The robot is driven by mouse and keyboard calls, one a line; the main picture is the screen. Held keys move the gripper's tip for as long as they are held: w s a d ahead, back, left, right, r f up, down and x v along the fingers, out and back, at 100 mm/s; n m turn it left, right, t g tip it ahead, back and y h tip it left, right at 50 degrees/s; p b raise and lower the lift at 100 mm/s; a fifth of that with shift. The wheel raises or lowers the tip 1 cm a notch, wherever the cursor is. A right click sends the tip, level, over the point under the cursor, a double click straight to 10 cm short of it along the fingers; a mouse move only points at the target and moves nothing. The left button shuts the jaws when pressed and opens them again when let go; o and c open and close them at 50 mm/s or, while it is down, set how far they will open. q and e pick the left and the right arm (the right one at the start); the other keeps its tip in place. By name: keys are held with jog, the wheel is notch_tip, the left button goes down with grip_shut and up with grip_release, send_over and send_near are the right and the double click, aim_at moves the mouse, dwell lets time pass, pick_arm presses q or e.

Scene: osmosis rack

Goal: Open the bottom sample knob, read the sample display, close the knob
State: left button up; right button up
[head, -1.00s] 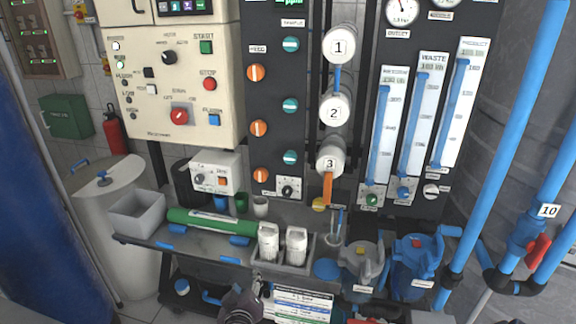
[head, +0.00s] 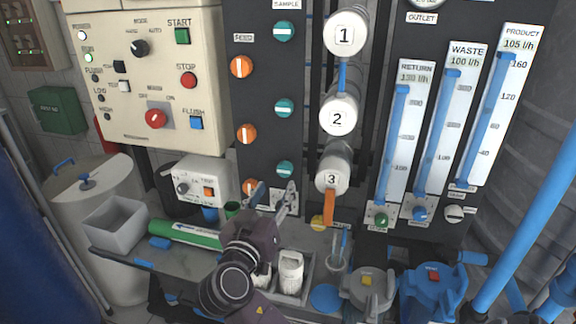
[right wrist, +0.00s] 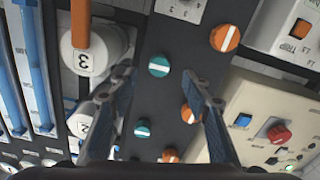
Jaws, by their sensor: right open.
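The bottom sample knob (head: 284,170) is the lowest teal knob in the column under the SAMPLE label on the dark panel. My right gripper (head: 275,198) is open just below and in front of it. In the right wrist view, which is turned over, the same teal knob (right wrist: 159,66) shows in the gap between the open fingers (right wrist: 158,80), apart from both. Its white bar lies near crosswise, slightly tilted. The sample display is out of view above the picture. My left gripper is not in view.
Orange feed knobs (head: 241,67) stand left of the teal ones; the lowest is partly hidden by my gripper. White numbered cylinders (head: 337,115) and an orange pipe (head: 328,208) are close on the right. A bench with a green cylinder (head: 185,233) and white bottles (head: 290,272) lies below.

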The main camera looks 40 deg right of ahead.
aim_at(284, 172)
jog(key=p+x, duration=0.1)
jog(key=x, duration=0.2)
jog(key=p+x, duration=0.1)
jog(key=x, duration=0.2)
jog(key=shift+d+r, duration=0.15)
jog(key=shift+r, duration=0.1)
jog(key=shift+w+d, duration=0.25)
jog(key=shift+w+d+f, duration=0.1)
jog(key=shift+c, duration=0.2)
jog(key=c, duration=1.1)
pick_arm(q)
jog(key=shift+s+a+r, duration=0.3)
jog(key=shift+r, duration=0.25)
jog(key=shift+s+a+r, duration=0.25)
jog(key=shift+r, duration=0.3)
